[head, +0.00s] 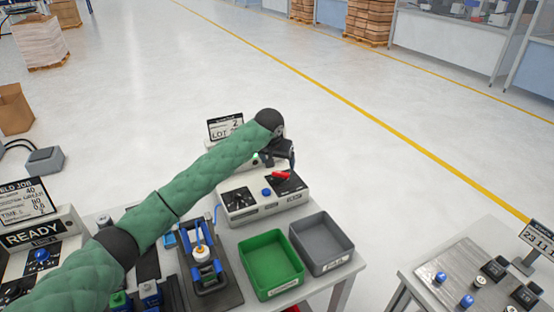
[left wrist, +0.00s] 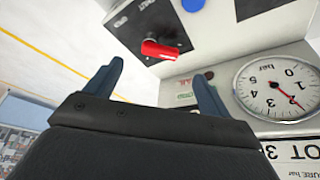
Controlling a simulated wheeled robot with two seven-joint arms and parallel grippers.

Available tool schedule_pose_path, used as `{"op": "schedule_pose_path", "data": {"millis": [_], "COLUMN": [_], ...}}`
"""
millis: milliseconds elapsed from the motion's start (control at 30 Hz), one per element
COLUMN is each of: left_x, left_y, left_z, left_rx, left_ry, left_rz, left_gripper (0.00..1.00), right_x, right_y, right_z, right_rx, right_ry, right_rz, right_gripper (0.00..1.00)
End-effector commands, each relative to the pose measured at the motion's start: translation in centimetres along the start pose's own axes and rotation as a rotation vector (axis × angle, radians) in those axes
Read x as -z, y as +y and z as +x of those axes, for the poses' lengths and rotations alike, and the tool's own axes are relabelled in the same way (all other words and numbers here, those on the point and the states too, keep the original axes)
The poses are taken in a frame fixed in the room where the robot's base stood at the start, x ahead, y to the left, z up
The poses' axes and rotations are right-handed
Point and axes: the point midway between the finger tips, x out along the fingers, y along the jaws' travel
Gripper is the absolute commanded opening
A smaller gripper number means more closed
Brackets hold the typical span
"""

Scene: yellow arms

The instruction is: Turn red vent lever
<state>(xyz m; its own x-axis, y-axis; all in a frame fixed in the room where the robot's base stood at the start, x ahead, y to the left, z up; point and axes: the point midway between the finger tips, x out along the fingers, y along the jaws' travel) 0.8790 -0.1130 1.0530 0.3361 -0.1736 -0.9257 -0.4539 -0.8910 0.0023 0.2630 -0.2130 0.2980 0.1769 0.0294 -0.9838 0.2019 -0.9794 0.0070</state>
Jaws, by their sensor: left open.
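The red vent lever (head: 281,175) sits on a black plate on top of the light grey control box (head: 238,218), near its right end. In the left wrist view the red lever (left wrist: 160,50) lies just beyond my fingertips, roughly centred across the gap. My left gripper (head: 283,160) hangs close over the lever, partly hidden by its own wrist in the head view. In the wrist view the left gripper (left wrist: 161,75) is open, with nothing between its two blue fingers. I see no clear contact with the lever. My right gripper is not in view.
A round pressure gauge (left wrist: 274,86) stands close beside the lever. A blue button (head: 266,192) is on the box. A green bin (head: 270,262) and a grey bin (head: 321,243) are in front of it. A black fixture (head: 208,270) stands left of the bins.

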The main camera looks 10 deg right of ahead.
Motion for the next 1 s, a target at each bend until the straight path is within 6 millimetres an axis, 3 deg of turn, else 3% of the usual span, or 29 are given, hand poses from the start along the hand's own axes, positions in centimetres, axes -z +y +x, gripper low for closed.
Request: {"op": "schedule_pose_path", "data": {"millis": [267,700,1000], "left_x": [0.0,0.1,0.0], "left_y": [0.0,0.0,0.0], "left_z": [1.5,7.0,7.8], "left_rx": [0.0,0.001,0.0], "left_ry": [-0.003,-0.001,0.001], "left_rz": [0.0,0.0,0.0], "left_gripper": [0.82,0.82,0.82], "right_x": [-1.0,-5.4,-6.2], "right_y": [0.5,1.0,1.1], "right_z": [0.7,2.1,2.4], "right_rx": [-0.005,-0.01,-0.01], "right_ry": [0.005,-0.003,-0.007], "right_rz": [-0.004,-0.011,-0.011], "right_gripper": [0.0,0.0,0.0]}}
